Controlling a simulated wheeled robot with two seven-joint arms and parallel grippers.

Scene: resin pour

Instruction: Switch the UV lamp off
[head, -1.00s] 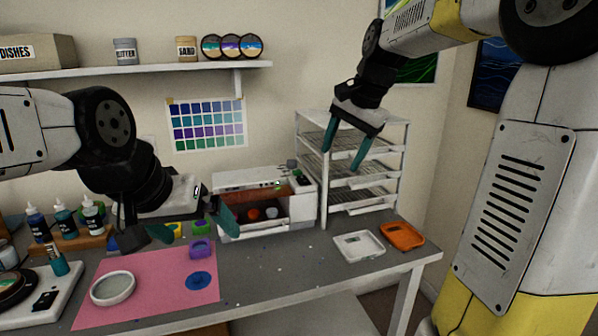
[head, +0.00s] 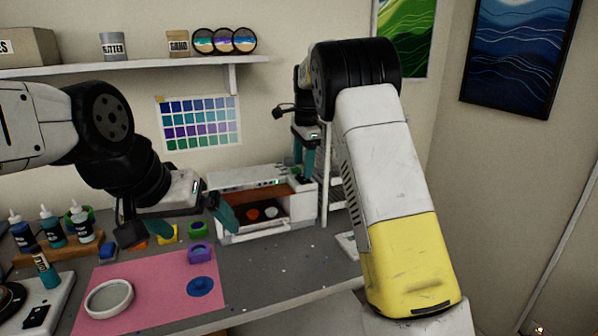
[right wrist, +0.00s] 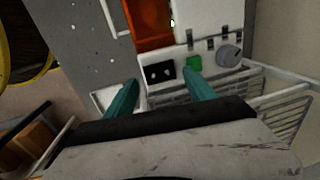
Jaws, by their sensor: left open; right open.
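The UV lamp (head: 235,178) is a white box on the table against the wall, its open front showing an orange and a white piece inside. In the right wrist view its orange window (right wrist: 150,22) is at the top. Beside it are a black switch panel (right wrist: 160,72), a green button (right wrist: 193,63) and a grey knob (right wrist: 229,55). My right gripper (right wrist: 162,92) is open and empty, its teal fingertips near the panel and button; contact cannot be told. In the head view it (head: 305,148) is above the lamp's right end. My left gripper (head: 178,228) is open in front of the lamp's left side.
A white wire rack (head: 325,190) stands right of the lamp, partly hidden by my right arm. A pink mat (head: 150,285) holds a round white dish (head: 109,298) and a purple mould (head: 200,253). Bottles (head: 52,228) stand at the left.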

